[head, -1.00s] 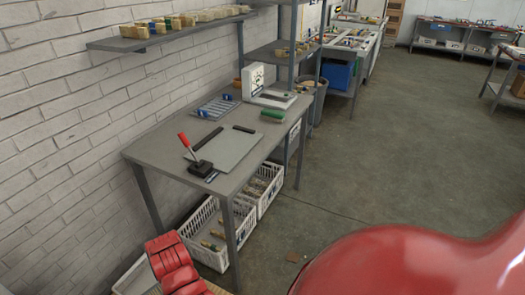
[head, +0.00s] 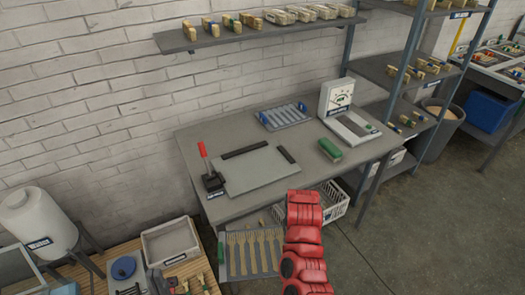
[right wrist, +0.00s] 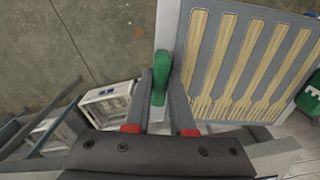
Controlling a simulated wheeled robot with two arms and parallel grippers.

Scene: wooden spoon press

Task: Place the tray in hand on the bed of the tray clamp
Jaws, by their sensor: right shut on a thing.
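The tray (head: 252,275) is grey with several pale wooden forks lying in slots. It is held level-looking in front of the bench, with a green handle (head: 221,250) at its left. In the right wrist view my right gripper (right wrist: 160,77) is shut on a green handle (right wrist: 160,68) of the tray (right wrist: 213,50). In the head view my red arm hides that end. The tray clamp has a flat grey bed (head: 257,172), empty, with black stops along two edges and a raised red lever (head: 202,149) at left.
A shelf (head: 250,35) hangs above. White crates are below the bench.

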